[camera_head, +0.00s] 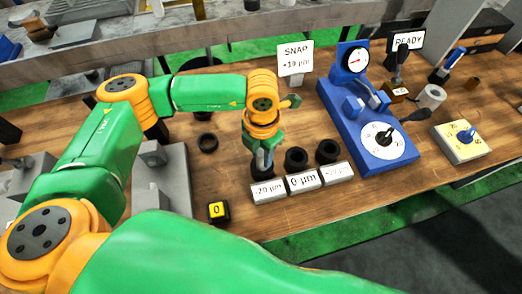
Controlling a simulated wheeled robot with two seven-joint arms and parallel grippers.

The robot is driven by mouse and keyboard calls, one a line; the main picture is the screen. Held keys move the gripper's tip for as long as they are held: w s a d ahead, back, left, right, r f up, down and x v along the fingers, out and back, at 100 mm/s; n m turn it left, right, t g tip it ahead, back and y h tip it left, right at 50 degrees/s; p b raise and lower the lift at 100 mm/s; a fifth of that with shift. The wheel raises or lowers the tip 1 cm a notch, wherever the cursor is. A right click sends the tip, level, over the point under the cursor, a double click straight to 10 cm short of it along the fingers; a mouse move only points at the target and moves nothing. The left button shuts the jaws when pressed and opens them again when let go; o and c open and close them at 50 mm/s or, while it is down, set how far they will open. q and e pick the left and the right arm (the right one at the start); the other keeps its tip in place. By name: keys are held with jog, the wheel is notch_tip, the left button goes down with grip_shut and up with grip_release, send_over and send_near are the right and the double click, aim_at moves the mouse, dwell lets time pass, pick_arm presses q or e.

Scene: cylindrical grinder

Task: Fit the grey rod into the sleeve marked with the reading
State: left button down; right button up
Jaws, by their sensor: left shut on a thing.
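Three black sleeves stand in a row behind white label blocks. The left sleeve (262,172) is behind the block reading about -20 µm (268,190), the middle sleeve (296,158) behind 0 µm (302,182), and the right sleeve (328,151) behind a block with blurred text (338,172). A sign (295,58) reads SNAP and a µm value, perhaps +10 or +30. My left gripper (263,153) points down over the left sleeve, shut on the grey rod (262,160). The rod's lower end is at the sleeve's mouth; I cannot tell whether it is inside. My right gripper is not in view.
A blue gauge device (370,125) with dials stands right of the sleeves. A cream box with a blue knob (457,141) is farther right. Grey machine parts (160,175) stand behind my arm.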

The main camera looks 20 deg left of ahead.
pick_arm(q)
jog(key=shift+w, duration=0.15)
jog(key=c, duration=0.5)
grip_release()
jog(key=shift+c, duration=0.2)
jog(key=shift+s, duration=0.2)
jog(key=shift+w+r, duration=0.1)
jog(key=shift+r, duration=0.2)
notch_tip(320, 180, up, 12)
jog(key=b, duration=0.3)
jog(key=shift+f, duration=0.25)
